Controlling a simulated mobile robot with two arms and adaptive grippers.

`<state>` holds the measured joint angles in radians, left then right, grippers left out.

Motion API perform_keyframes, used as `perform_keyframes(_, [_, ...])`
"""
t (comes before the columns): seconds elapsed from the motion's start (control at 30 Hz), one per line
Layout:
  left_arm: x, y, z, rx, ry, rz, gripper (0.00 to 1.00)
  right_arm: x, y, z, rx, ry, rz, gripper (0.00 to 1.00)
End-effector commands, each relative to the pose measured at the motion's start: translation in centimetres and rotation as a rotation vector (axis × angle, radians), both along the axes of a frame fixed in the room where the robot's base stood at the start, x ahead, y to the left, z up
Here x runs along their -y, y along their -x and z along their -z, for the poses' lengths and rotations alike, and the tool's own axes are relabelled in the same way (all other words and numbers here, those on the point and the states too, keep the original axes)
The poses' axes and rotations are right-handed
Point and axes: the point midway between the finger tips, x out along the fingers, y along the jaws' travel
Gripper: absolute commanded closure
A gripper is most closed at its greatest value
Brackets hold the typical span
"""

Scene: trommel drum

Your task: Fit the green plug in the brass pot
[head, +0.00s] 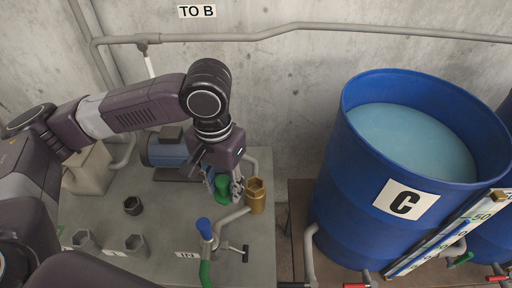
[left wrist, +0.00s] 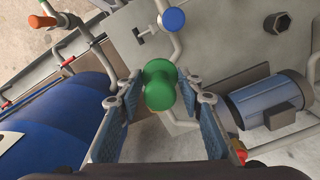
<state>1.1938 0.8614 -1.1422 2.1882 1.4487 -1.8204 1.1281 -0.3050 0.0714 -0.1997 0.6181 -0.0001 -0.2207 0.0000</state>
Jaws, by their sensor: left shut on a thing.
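The green plug (head: 221,188) is between the fingers of my left gripper (head: 224,190), which is shut on it. In the left wrist view the plug (left wrist: 160,86) shows as a green knob between the two finger pads of the left gripper (left wrist: 160,92). The brass pot (head: 256,196) stands upright on the grey bench, with a hexagonal open top. The gripper and plug are just left of the pot in the head view, apart from it. The pot does not show clearly in the left wrist view. My right gripper is in neither view.
Pipes with a blue knob (head: 204,228) and a black-handled valve (head: 245,252) stand in front of the pot. A blue motor (head: 166,150) sits behind left. The large blue tank C (head: 350,200) is right.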

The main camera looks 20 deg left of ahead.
Motion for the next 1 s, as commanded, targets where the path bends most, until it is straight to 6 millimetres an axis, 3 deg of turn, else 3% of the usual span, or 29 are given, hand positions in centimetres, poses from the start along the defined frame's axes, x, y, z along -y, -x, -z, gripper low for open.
perform_keyframes(0.17, [1.4, -3.4, 0.4, -0.004, 0.003, 0.271, 0.9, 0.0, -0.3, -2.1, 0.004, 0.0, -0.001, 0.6])
perform_keyframes(0.5, [3.0, -9.0, -0.3, -0.005, 0.004, 0.856, 0.9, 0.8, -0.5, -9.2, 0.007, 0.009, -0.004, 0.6])
perform_keyframes(0.8, [3.4, -11.6, 0.6, -0.003, 0.004, 1.307, 0.9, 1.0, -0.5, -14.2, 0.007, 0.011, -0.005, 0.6])
perform_keyframes(1.0, [3.4, -12.2, 1.3, 0.0, 0.002, 1.451, 0.9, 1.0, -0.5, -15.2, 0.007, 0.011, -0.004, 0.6])
